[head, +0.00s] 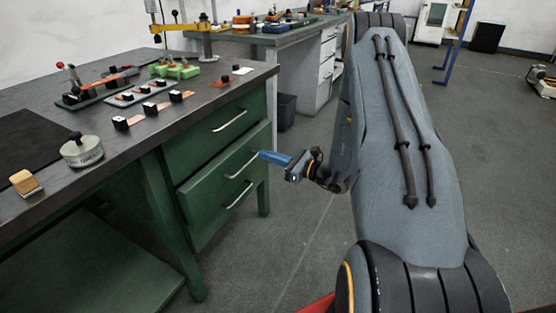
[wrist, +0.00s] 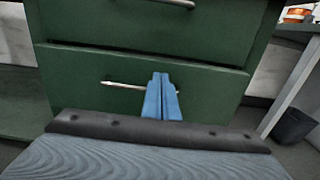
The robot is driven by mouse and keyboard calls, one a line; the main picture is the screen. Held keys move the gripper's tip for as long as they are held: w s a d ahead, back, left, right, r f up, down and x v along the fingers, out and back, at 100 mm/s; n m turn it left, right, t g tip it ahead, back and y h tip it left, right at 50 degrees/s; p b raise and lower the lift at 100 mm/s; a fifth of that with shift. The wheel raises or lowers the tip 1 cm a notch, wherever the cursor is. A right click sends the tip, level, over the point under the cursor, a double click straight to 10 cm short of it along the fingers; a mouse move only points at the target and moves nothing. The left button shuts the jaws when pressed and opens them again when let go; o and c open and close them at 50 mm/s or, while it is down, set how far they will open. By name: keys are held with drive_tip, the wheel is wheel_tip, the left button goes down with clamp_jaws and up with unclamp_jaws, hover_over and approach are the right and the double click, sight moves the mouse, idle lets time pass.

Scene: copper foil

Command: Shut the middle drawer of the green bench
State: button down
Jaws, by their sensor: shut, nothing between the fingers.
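The green bench (head: 150,178) stands at the left with a dark top and a stack of green drawers under its right end. The middle drawer (head: 215,177) has a bar handle (head: 241,166), and its front appears to stand out a little from the drawer above. In the wrist view the middle drawer (wrist: 85,68) fills the centre, with its handle (wrist: 120,85) running behind my fingers. My gripper (head: 263,154) is shut and empty, its blue fingers pointing at the drawer front by the handle. In the wrist view the fingertips (wrist: 160,76) overlap the handle; I cannot tell whether they touch.
The top drawer (head: 210,128) looks flush, with its own handle. Another handle (head: 239,195) shows below. A dark bin (head: 286,111) stands behind the bench, near a grey-topped bench (head: 268,38). Small parts lie on the green bench's top. Floor (head: 285,235) is clear below my gripper.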

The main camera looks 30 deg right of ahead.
sight(243, 147)
drive_tip(key=x, duration=0.7)
